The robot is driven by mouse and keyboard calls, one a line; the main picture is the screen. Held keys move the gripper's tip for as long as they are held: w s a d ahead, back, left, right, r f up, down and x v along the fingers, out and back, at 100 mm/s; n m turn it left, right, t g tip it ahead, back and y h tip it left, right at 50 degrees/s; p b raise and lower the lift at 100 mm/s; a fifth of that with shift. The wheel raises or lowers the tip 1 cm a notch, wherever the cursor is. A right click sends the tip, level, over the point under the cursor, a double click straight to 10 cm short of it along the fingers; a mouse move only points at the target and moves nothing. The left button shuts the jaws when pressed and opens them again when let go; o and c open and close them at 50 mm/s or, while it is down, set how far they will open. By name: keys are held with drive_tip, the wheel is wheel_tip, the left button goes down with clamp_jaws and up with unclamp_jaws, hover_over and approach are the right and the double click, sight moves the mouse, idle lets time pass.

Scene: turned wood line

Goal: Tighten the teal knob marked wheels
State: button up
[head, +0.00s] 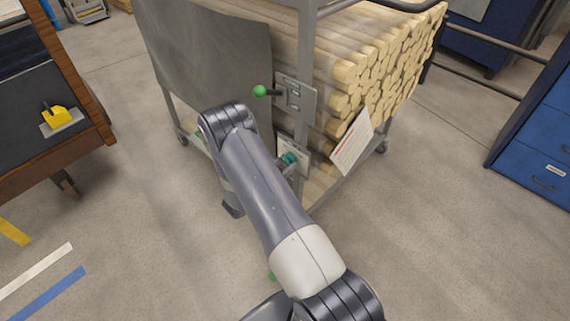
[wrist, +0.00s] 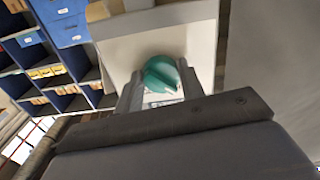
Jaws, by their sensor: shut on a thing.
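The teal knob (wrist: 162,74) sits on a pale plate (wrist: 120,50) in the wrist view. My gripper (wrist: 161,88) has one finger on each side of the knob and is shut on it. A small label shows below the knob, too small to read. In the head view the teal knob (head: 289,159) shows low on the front of the cart, partly hidden by my arm. My fingertips are hidden there.
The metal cart (head: 205,45) carries stacked wood rods (head: 375,65). A green ball-ended lever (head: 260,91) juts from a latch plate above the knob. A tilted paper sheet (head: 352,142) hangs to the right. Blue drawers (head: 540,140) stand at right, a workbench (head: 92,100) at left.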

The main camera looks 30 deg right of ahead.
drive_tip(key=shift+f+m+b, duration=0.1)
drive_tip(key=shift+m+b, duration=0.2)
drive_tip(key=shift+b, duration=0.15)
drive_tip(key=m+b, duration=0.8)
drive_tip(key=b, duration=0.3)
drive_tip(key=m+b, duration=0.9)
drive_tip(key=b, duration=0.3)
drive_tip(key=shift+w+a+r, duration=0.1)
drive_tip(key=shift+w+r, duration=0.1)
drive_tip(key=shift+r+m, duration=0.1)
drive_tip(key=shift+m, duration=0.2)
drive_tip(key=o, duration=1)
